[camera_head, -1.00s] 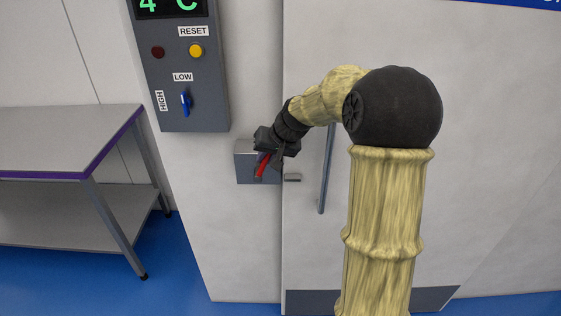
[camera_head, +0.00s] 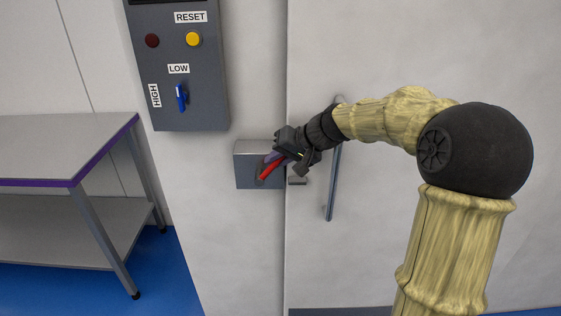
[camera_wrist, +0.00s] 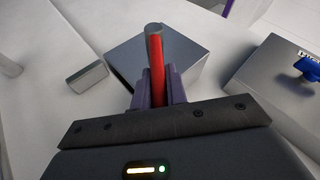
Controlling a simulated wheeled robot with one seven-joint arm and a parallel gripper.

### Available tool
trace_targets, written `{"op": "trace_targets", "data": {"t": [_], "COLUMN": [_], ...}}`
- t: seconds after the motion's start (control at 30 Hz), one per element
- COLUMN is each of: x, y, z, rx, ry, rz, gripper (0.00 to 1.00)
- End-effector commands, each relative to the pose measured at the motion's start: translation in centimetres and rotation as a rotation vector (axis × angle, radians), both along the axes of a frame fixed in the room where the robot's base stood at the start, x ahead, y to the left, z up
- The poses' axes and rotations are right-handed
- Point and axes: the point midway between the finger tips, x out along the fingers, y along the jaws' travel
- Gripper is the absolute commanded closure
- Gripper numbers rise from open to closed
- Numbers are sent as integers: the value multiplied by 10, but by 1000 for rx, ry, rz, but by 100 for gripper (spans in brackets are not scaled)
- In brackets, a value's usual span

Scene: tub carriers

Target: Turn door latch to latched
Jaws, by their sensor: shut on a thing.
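The door latch is a red lever (camera_head: 271,169) on a grey box (camera_head: 244,178) fixed to the wall left of the door's edge. In the head view the lever tilts, its lower left end by the box and its upper right end in my gripper (camera_head: 283,160). In the wrist view the red lever (camera_wrist: 156,72) stands between my two purple fingers (camera_wrist: 157,88), which are shut on it. The grey box (camera_wrist: 190,62) is behind it. A small metal catch (camera_head: 297,181) sits on the door beside the box. The gripper hides the lever's upper end in the head view.
A grey control panel (camera_head: 205,75) with a blue switch (camera_head: 181,98) hangs above left; its corner shows in the wrist view. The white door (camera_head: 370,60) has a vertical bar handle (camera_head: 331,190). A steel table (camera_head: 60,150) stands at left.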

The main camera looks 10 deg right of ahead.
Motion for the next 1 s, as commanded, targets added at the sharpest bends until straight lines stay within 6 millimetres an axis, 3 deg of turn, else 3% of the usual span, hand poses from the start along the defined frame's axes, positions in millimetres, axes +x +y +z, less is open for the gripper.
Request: {"op": "trace_targets", "data": {"t": [0.23,0.27,0.37,0.77,1.0], "x": [1,1,1,0,1], "y": [-1,-1,-1,-1,-1], "z": [1,1,1,6,41], "rx": [1,1,0,0,-2], "ry": [-3,-2,-1,-2,-5], "rz": [-3,-4,-4,-3,-2], "gripper": [100,84,64,64,64]}}
